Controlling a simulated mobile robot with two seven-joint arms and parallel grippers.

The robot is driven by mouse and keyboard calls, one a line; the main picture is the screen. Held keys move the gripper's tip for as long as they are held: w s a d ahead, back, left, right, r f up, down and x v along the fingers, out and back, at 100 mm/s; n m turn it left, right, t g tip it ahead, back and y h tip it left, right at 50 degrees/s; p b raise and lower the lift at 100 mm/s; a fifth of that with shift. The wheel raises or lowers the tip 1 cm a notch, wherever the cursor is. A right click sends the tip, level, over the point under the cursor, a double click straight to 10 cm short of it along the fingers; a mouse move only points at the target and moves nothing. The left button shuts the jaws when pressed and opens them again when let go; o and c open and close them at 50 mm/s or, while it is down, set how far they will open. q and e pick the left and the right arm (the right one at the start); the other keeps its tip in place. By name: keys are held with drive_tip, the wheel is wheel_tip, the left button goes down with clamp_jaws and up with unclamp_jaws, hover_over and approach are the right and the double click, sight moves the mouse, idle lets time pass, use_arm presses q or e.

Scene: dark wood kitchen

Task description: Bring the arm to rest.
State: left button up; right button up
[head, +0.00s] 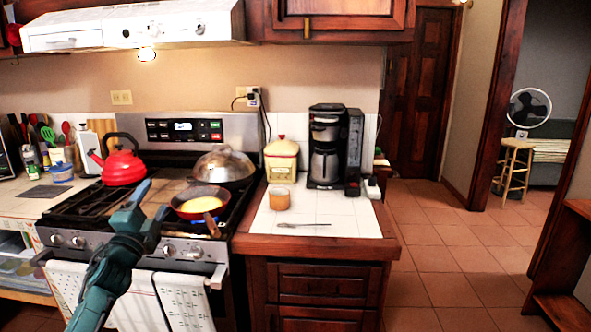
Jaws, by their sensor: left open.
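My left arm comes in from the lower left, teal and dark. Its gripper (144,207) is open and empty, held in front of the stove (178,247). In the picture it overlaps the left front part of the cooktop. A frying pan (208,190) with something yellow in it sits on the right front burner, just right of the gripper, its handle pointing to the front. I cannot tell how far the gripper is from the pan. My right gripper does not show.
A red kettle (123,167) and a domed lid (223,164) stand on the stove. The tiled counter (345,222) holds a coffee maker (327,150), a canister (281,160), a small jar (279,198) and a thin utensil (303,225). Towels (185,300) hang from the oven handle. The floor (450,250) at right is clear.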

use_arm(q)
drive_tip(key=a+f+n+g+y, duration=0.3)
drive_tip(key=f+n+g, duration=0.35)
drive_tip(key=n, duration=0.85)
drive_tip(key=s+d+f+m+h, duration=0.1)
drive_tip(key=s+d+f, duration=0.2)
drive_tip(key=f, duration=0.3)
drive_tip(key=s+d+f+h, duration=0.1)
drive_tip(key=s+d+f, duration=0.1)
drive_tip(key=f, duration=0.3)
drive_tip(key=s+d+f+m+g+h, duration=0.1)
drive_tip(key=s+d+f+g, duration=0.1)
drive_tip(key=s+d+f, duration=0.7)
drive_tip(key=s+d+f+g, duration=0.1)
drive_tip(key=s+d+f, duration=0.1)
drive_tip(key=s, duration=0.6)
drive_tip(key=s+d+f+h, duration=0.1)
drive_tip(key=s+d+f, duration=0.1)
drive_tip(key=s, duration=0.6)
drive_tip(key=s+d+f+n+g+h, duration=0.1)
drive_tip(key=s+d+f, duration=0.2)
drive_tip(key=s, duration=0.5)
drive_tip(key=shift+s+f+g+b, duration=0.25)
drive_tip(key=shift+s+g+b, duration=0.1)
drive_tip(key=shift+s, duration=0.05)
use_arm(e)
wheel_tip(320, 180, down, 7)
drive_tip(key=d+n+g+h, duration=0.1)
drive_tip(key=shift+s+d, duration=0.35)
